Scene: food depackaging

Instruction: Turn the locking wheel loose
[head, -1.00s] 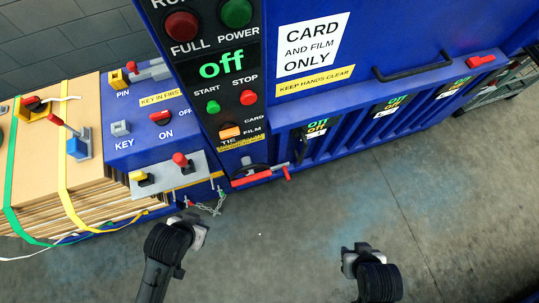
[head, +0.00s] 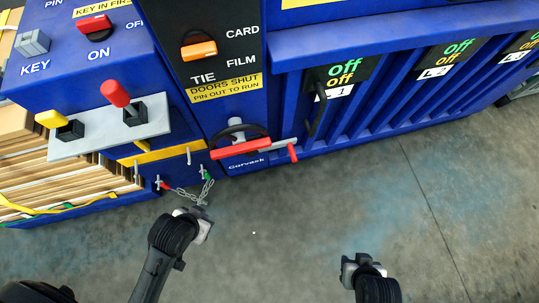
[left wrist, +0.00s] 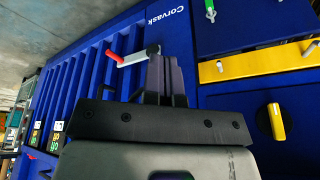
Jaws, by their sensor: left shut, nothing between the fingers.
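The locking wheel (head: 262,131) is a black rim with a grey hub, low on the blue machine's front and partly covered by a red bar (head: 240,147). A grey crank with a red handle (head: 292,153) sits at its right. My left gripper (head: 200,213) is below and left of the wheel in the head view, apart from it.
A chain (head: 187,192) hangs left of the wheel, close to my left gripper. A grey plate (head: 112,127) with red and yellow levers is at the left, above stacked cardboard (head: 75,177). Ribbed slots with labels line the right front. The concrete floor (head: 285,220) is clear.

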